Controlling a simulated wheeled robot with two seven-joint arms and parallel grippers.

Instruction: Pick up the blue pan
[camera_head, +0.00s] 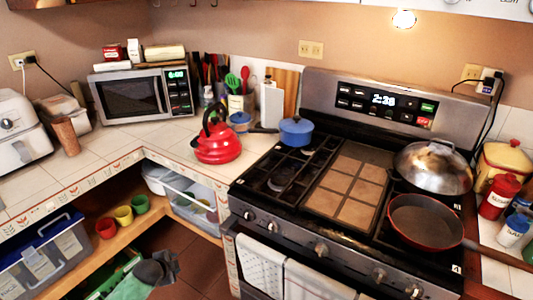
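The blue pan (296,132) is a small blue pot-like pan with a lid on. It sits on the back left of the stove, and its dark handle (263,129) points left toward the counter. Nothing touches it from above.
A red kettle (217,142) stands on the counter left of the stove. A red frying pan (424,221) and a domed metal lid (433,167) occupy the stove's right side. A utensil crock (241,102) is behind. A glove-like grey and green shape (156,271) shows low left.

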